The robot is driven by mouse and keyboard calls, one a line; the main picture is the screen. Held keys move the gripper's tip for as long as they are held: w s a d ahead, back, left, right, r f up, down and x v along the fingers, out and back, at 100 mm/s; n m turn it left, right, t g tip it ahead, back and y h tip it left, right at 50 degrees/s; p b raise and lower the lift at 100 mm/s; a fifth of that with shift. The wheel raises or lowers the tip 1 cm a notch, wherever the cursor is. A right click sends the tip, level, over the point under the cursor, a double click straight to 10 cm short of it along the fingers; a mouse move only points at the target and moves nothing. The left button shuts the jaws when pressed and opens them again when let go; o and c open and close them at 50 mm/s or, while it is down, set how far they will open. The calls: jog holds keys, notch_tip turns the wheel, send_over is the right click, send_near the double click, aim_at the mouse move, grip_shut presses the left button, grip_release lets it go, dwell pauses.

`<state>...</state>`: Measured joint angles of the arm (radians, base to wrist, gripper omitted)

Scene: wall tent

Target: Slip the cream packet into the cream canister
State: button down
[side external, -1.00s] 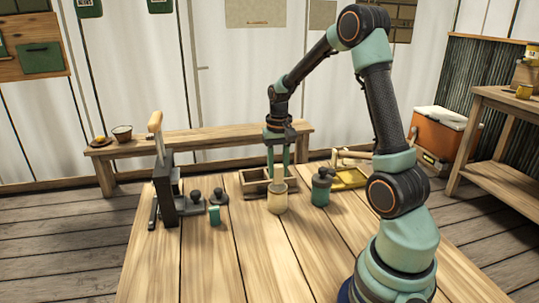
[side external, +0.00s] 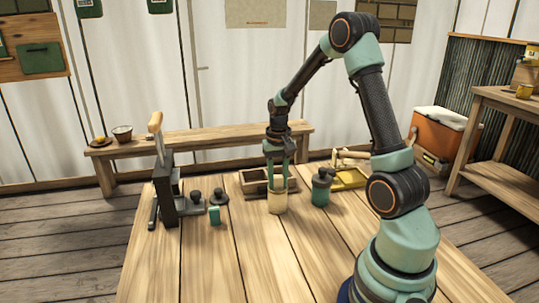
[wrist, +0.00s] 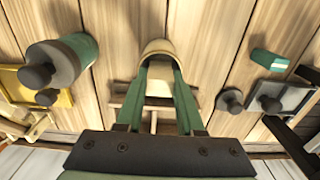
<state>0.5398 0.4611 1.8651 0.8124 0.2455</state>
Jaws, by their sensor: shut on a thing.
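The cream canister (side external: 277,202) stands upright on the table. Its curved rim shows at the top middle of the wrist view (wrist: 158,46). My gripper (side external: 278,182) points down at the canister's mouth, and its two green fingertips reach the rim. In the wrist view the fingers (wrist: 158,72) close on the pale cream packet (wrist: 158,85). The packet's lower end is hidden, so I cannot tell how deep it sits in the canister.
A green canister (side external: 321,189) with a dark lid stands to the right, before a yellow tray (side external: 350,181). A wooden tray (side external: 250,187) lies behind. A teal packet (side external: 214,216), a dark knobbed lid (side external: 218,198) and a black press (side external: 165,192) are left. The table's front is clear.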

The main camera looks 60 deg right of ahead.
jog(key=shift+s+f, duration=0.1)
jog(key=shift+f, duration=0.35)
jog(key=shift+c, duration=2.3)
grip_release()
notch_tip(320, 180, up, 13)
jog(key=s+a+r+n+t, duration=0.2)
jog(key=s+a+n, duration=0.1)
jog(key=a, duration=0.7)
jog(key=s+a+r+n+t, duration=0.2)
jog(key=a+n, duration=0.4)
jog(key=a, duration=0.5)
jog(key=shift+s+r+t, duration=0.35)
jog(key=shift+s+t, duration=0.45)
jog(key=shift+s, duration=0.05)
